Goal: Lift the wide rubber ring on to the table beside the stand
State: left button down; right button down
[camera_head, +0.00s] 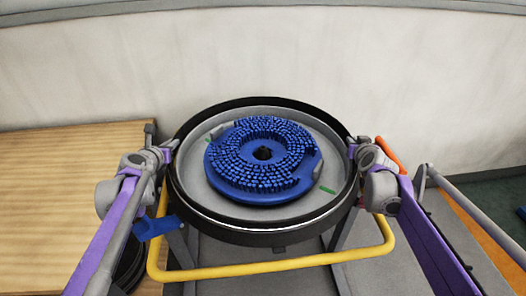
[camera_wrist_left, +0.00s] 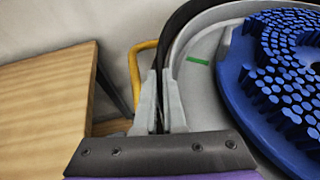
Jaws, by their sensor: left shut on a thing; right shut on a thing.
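The wide rubber ring (camera_head: 275,236) is a black band around the round grey pan at the top of the stand (camera_head: 335,198). It looks level. My left gripper (camera_head: 171,146) is shut on the ring's left side; in the left wrist view the fingers (camera_wrist_left: 162,105) pinch the black band (camera_wrist_left: 176,33) at the pan's rim. My right gripper (camera_head: 354,147) is shut on the ring's right side. The wooden table (camera_head: 70,190) is at the left, apart from the ring, and also shows in the left wrist view (camera_wrist_left: 45,105). Whether the ring touches the stand is unclear.
A blue bristled disc (camera_head: 235,178) lies in the pan. A yellow rail (camera_head: 255,270) runs around the stand's front. A blue piece (camera_head: 155,227) is near the rail's left side. Orange parts (camera_head: 388,152) are at the right. A pale wall (camera_head: 280,60) stands close behind.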

pick_arm(q)
jog(key=shift+a+r, duration=0.1)
jog(key=shift+r, duration=0.05)
pick_arm(e)
jog(key=shift+d+r, duration=0.1)
jog(key=shift+r, duration=0.1)
dwell(0.3)
